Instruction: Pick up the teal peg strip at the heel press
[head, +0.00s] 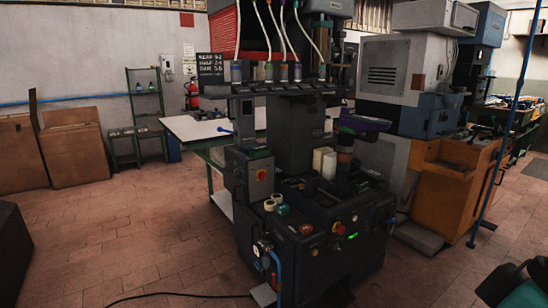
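The dark heel press (309,232) stands upright in the middle of the head view. I cannot make out a teal peg strip with certainty. A small teal piece (282,210) lies on the press's front ledge, beside pale rings (269,205); it is too small to tell its shape. A row of colored pieces (268,71) stands along the press's upper bar (272,88). My gripper cannot be made out. A dark and teal shape is cut off at the lower right corner, and I cannot tell what it is.
A white-topped table (187,127) stands behind the press. A grey and orange machine (452,175) is close on its right. A blue pole (497,150) rises farther right. A black cable (180,295) lies on the floor.

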